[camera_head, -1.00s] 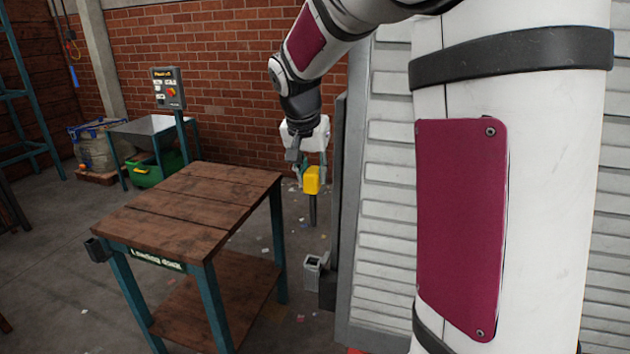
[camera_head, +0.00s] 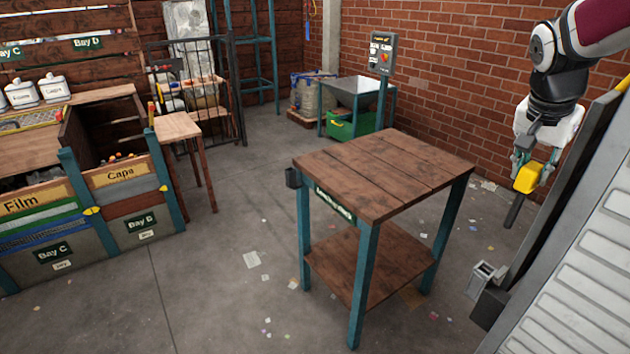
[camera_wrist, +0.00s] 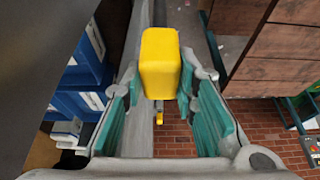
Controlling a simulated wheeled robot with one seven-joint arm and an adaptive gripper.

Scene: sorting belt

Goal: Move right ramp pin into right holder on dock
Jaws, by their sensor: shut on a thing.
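The pin has a yellow block handle (camera_head: 528,178) and a dark shaft (camera_head: 514,211) pointing down. My gripper (camera_head: 538,160) is shut on the yellow handle and holds the pin in the air, right of the table. In the wrist view the yellow handle (camera_wrist: 161,62) shows between the teal finger pads; the shaft is mostly hidden. The dock is a wooden table (camera_head: 385,170) with teal legs and a green sign. A small dark cup-like holder (camera_head: 292,177) is fixed at its left corner. I see no second holder on the dock.
A grey square socket (camera_head: 484,277) sits low beside the white ribbed ramp (camera_head: 575,300) at the right. A control post (camera_head: 381,60) stands behind the table. Bins (camera_head: 130,205) stand at the left. Open floor (camera_head: 235,270) lies between the bins and the table.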

